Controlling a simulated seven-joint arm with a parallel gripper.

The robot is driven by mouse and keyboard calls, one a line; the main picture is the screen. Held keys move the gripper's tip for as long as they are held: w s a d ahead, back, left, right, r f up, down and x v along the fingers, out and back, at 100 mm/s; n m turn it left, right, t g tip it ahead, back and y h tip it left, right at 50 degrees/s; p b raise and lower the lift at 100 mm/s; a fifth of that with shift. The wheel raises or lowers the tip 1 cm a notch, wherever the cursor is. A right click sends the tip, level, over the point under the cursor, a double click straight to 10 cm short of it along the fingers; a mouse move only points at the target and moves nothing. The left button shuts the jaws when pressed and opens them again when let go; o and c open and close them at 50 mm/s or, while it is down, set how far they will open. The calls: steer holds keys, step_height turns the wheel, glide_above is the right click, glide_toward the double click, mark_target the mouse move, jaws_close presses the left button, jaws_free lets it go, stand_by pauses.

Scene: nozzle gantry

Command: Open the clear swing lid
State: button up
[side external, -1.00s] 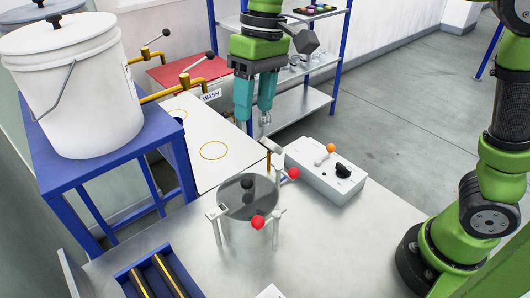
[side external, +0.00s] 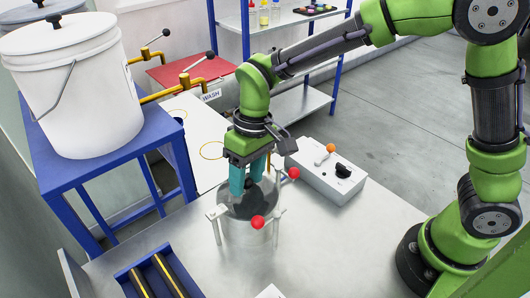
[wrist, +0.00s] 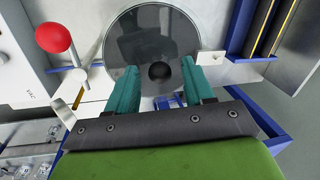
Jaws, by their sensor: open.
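The clear swing lid (side external: 245,209) is a dark-tinted round disc on a clear cylindrical vessel (side external: 250,236) on the table; it looks shut. It also shows in the wrist view (wrist: 135,42). Its black knob (wrist: 159,72) lies between my teal fingers in the wrist view; the fingers hide it in the side view. My gripper (side external: 247,190) is open and points down just above the lid, and its fingertips also show in the wrist view (wrist: 160,66). A gap shows on both sides of the knob. I cannot tell whether the fingertips reach down beside it.
Red ball handles (side external: 257,222) (side external: 293,173) stand at the vessel's front and back right. A white box (side external: 328,174) with an orange-tipped lever is behind right. A blue tray (side external: 150,278) with bars lies front left. A white bucket (side external: 72,90) stands left. The table's right side is clear.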

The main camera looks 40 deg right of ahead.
jaws_close()
stand_by(0.3)
steer(key=shift+w, duration=0.1)
